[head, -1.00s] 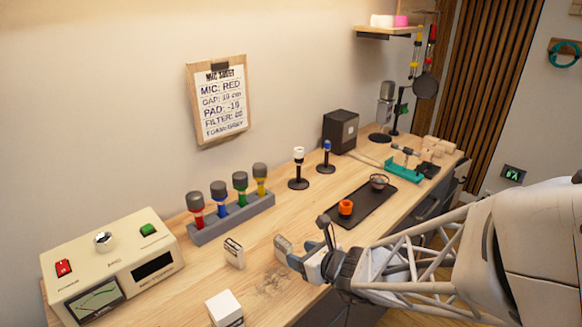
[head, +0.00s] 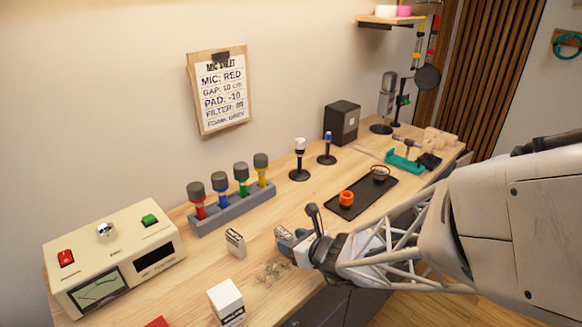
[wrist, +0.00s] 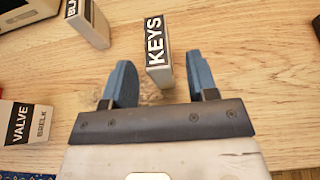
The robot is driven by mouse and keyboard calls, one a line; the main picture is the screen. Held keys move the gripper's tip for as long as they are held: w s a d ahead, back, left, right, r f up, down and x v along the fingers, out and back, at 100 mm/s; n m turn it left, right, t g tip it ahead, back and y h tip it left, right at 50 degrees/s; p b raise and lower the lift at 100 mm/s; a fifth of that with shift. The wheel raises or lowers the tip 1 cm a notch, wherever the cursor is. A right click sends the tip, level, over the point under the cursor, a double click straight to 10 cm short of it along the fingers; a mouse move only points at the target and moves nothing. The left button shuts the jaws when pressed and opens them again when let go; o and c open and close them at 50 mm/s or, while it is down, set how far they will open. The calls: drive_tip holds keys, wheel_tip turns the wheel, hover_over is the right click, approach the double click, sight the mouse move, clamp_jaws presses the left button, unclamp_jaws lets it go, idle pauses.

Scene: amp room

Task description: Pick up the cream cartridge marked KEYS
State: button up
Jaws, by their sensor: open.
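The cream cartridge marked KEYS (wrist: 156,45) stands on the wooden bench, its black label with white letters facing my gripper (wrist: 158,76) in the wrist view. My gripper is open, with one blue finger on each side of the cartridge's near end in the picture.
A box marked VALVE (wrist: 24,124) stands left. Another cartridge (head: 235,242), its label beginning "BL", stands beyond it. A rack of coloured microphones (head: 236,208), a cream meter box (head: 115,258) and a black tray (head: 362,198) with an orange cup also occupy the bench.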

sight(284, 233)
drive_tip(key=shift+x, duration=1.95)
clamp_jaws()
drive_tip(key=shift+r, duration=0.1)
drive_tip(key=shift+r, duration=1.4)
drive_tip(key=shift+s+d+r, duration=0.1)
drive_tip(key=shift+s+r, duration=0.1)
drive_tip(key=shift+r, duration=0.15)
drive_tip(key=s+d+r, duration=0.1)
drive_tip(key=s+d, duration=0.4)
drive_tip(key=s, duration=0.9)
drive_tip(key=shift+s+d, duration=0.25)
drive_tip(key=shift+s, duration=0.1)
